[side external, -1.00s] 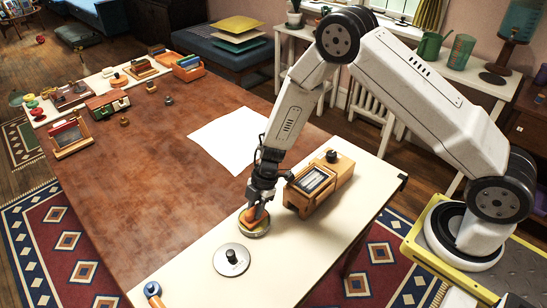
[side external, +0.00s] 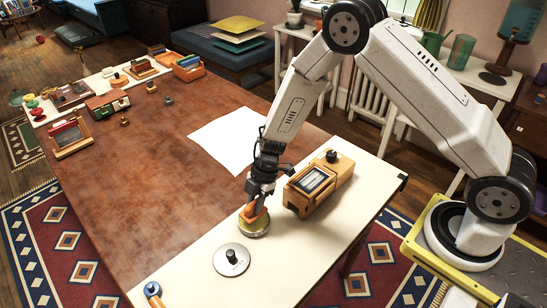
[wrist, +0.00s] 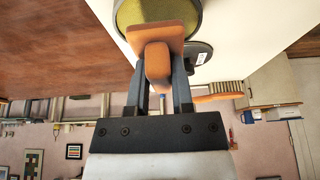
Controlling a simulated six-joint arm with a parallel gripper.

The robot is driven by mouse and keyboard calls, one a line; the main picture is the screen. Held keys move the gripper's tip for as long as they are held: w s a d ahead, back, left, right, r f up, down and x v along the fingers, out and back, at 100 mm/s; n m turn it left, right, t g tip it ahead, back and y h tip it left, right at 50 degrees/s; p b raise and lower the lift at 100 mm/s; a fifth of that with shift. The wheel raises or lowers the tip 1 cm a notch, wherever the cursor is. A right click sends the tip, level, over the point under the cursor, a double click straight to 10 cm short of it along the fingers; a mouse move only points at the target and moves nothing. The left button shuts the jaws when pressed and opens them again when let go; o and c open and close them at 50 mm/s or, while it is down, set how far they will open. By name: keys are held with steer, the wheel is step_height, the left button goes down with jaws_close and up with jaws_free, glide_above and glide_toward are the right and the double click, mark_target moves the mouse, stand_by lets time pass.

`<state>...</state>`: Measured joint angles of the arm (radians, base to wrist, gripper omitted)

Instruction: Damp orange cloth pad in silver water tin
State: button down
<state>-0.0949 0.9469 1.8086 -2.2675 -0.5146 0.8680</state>
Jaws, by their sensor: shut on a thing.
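My gripper (side external: 256,203) is shut on the orange cloth pad (side external: 250,213) by its upright grip. In the wrist view the orange pad (wrist: 156,52) sits between the two fingers (wrist: 159,85). The round silver water tin (side external: 256,231) stands on the cream strip of the table, directly under the pad. Its olive-yellow inside (wrist: 160,14) shows in the wrist view, partly covered by the pad. I cannot tell whether the pad touches the inside of the tin.
A silver lid with a black knob (side external: 232,258) lies just in front of the tin. A wooden box with a framed window (side external: 313,184) stands close on the right. White paper (side external: 226,140) lies behind. Several wooden trays line the far left edge.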

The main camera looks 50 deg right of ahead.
mark_target(250, 205)
steer(key=shift+r, duration=2.35)
steer(key=shift+d, duration=0.1)
steer(key=shift+d+r+m, duration=0.35)
steer(key=shift+d+m, duration=0.15)
steer(key=s+d+r+m+t+h, duration=0.1)
steer(key=d+r+m+t+h, duration=0.1)
steer(key=d+r+m, duration=0.3)
steer(key=s+d+r+m+t+h, duration=0.2)
steer(key=d+r+m, duration=0.3)
steer(key=d+m, duration=0.6)
steer(key=shift+s+d+m, duration=0.3)
steer(key=shift+m, duration=0.2)
